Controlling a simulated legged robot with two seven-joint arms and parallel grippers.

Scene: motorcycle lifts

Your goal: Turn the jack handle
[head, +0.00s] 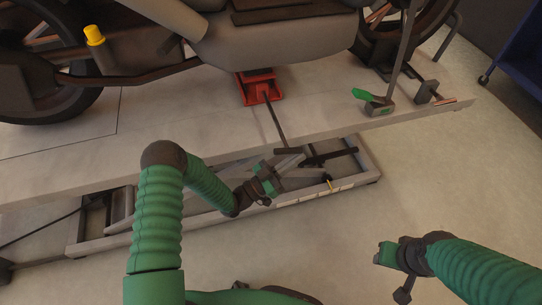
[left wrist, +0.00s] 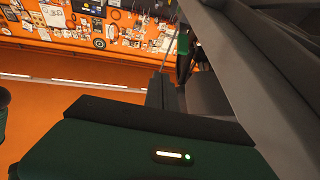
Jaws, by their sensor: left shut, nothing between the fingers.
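The red jack (head: 260,88) stands on the lift platform under the motorcycle. Its long dark jack handle (head: 274,120) slants down past the platform edge to a short crossbar (head: 289,151). My left gripper (head: 270,178) is just below the crossbar, over the lift's lower frame, with its fingers shut on nothing. Whether it touches the crossbar cannot be told. In the left wrist view the dark fingers (left wrist: 163,92) are together, and the handle cannot be made out. My right gripper (head: 388,255) is low on the right over the floor, far from the handle; its finger opening is unclear.
The lift platform (head: 180,115) carries the motorcycle (head: 275,45). The lower lift frame (head: 330,192) is below the edge. A blue cart (head: 522,55) is at far right. Open floor (head: 450,170) lies on the right.

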